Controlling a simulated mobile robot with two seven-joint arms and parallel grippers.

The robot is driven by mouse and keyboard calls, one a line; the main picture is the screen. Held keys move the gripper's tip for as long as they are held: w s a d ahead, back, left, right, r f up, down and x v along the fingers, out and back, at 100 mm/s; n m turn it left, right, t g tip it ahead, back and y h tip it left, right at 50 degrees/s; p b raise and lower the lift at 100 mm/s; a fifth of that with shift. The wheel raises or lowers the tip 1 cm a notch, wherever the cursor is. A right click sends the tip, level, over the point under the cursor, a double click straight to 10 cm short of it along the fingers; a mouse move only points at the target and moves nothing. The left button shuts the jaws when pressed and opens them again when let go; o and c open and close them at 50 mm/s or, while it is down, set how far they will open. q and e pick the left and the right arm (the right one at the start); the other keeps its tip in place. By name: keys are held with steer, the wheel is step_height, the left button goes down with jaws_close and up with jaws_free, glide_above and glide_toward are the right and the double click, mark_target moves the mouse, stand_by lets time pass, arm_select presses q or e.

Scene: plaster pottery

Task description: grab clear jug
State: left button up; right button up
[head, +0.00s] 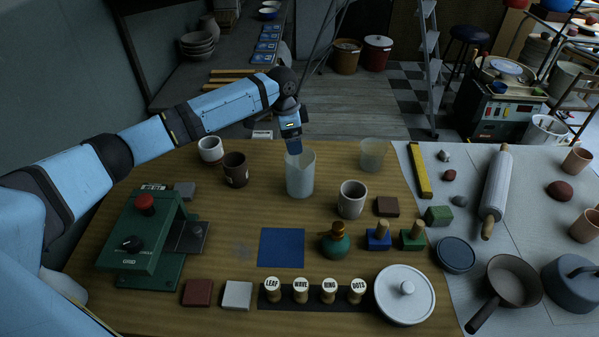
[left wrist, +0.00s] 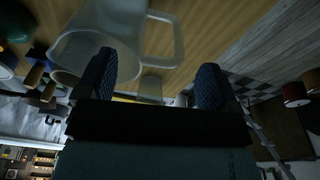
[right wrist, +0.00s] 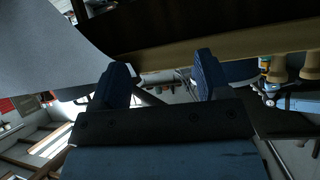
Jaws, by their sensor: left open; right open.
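The clear jug (head: 300,178) is a translucent, pale pitcher standing upright on the wooden table, near its back edge. My left gripper (head: 294,149) is at the jug's rim in the head view, reaching in from the left. In the left wrist view, a large translucent vessel with a loop handle, which looks like the jug (left wrist: 104,28), lies beyond the open fingers (left wrist: 157,80). My right gripper (right wrist: 161,74) is open and empty below the table edge, outside the head view.
A frosted cup (head: 372,156) stands right of the jug, and a grey-white mug (head: 351,201) stands in front right. Two cups, one white (head: 210,150) and one brown (head: 236,171), stand left. A green press (head: 150,240) occupies the table's left side.

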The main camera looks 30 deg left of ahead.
arm_select(q)
steer(key=shift+w+d+f+b, duration=0.15)
steer(key=shift+f, duration=0.75)
steer(key=shift+w+d+f+b, duration=0.1)
steer(key=shift+w+f+b, duration=0.1)
steer(key=shift+f, duration=0.65)
steer(key=shift+w+d+f+b, duration=0.15)
steer(key=shift+f, duration=0.75)
steer(key=c, duration=1.2)
steer(key=shift+o, duration=0.2)
steer(key=shift+r, duration=0.25)
